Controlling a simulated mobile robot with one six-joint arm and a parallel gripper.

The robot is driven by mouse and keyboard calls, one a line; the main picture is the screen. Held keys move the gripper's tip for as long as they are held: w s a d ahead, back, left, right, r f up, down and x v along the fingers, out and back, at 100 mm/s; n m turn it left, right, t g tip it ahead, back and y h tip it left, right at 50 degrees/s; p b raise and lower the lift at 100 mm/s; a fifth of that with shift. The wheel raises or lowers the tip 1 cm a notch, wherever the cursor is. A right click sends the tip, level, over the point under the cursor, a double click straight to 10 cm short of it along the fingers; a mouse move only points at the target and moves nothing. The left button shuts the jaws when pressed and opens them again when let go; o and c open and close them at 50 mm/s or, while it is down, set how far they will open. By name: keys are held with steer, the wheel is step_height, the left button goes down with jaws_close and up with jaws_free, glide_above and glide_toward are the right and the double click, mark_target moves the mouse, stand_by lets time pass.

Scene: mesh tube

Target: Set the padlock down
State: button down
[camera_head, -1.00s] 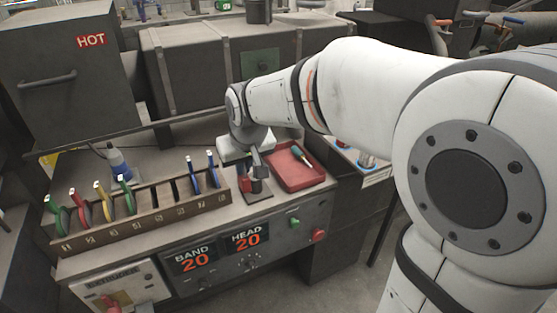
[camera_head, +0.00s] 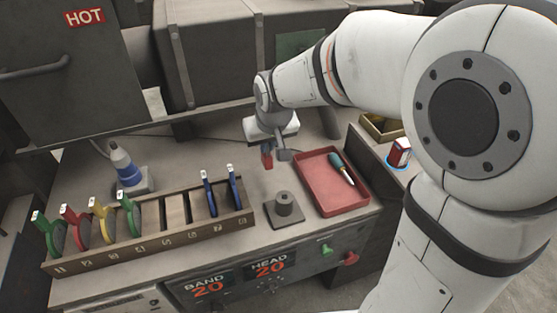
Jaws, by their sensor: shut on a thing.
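My gripper (camera_head: 276,154) points down above the bench, behind the small grey post. It is shut on the padlock (camera_head: 266,158), a small red body that shows at the left of the fingers. The padlock looks held above the bench top, clear of the post and left of the red tray. The fingers and wrist hide part of it, and its shackle cannot be made out.
A grey post on a square base (camera_head: 284,208) stands in front. A red tray (camera_head: 330,203) with a green-handled screwdriver (camera_head: 342,167) lies right. A slotted rack (camera_head: 150,240) holds several coloured discs. A blue-and-white bottle (camera_head: 124,165) stands behind it.

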mark_target(269, 155)
steer(key=shift+w+f, duration=0.1)
steer(key=shift+f, duration=0.4)
steer(key=shift+d+f, duration=0.1)
steer(key=shift+f, duration=1.7)
steer(key=shift+f+b, duration=0.2)
steer(key=shift+b, duration=0.1)
steer(key=c, duration=1.6)
jaws_free()
steer(key=shift+r, duration=0.15)
